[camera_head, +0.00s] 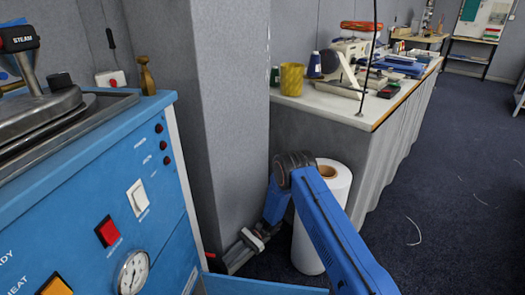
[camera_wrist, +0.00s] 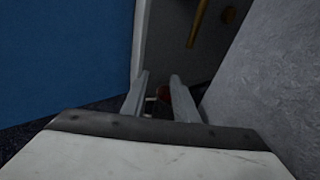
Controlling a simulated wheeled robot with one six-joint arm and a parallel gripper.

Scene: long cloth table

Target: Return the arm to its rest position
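My blue arm reaches in from the lower right in the head view, bends at a dark elbow joint, and points down and left. My gripper (camera_head: 232,262) is low, in the gap between the blue steam machine (camera_head: 95,200) and the grey pillar (camera_head: 228,110). In the wrist view, the two grey fingers of my gripper (camera_wrist: 159,80) stand apart with nothing held between them.
A large white roll (camera_head: 318,230) stands on the floor close beside my arm. The cloth table (camera_head: 390,125) carries a sewing machine (camera_head: 345,65) and a yellow cup (camera_head: 291,79). In the wrist view, a blue panel (camera_wrist: 60,60) is left and a grey wall (camera_wrist: 265,80) right. Dark floor at right is mostly open.

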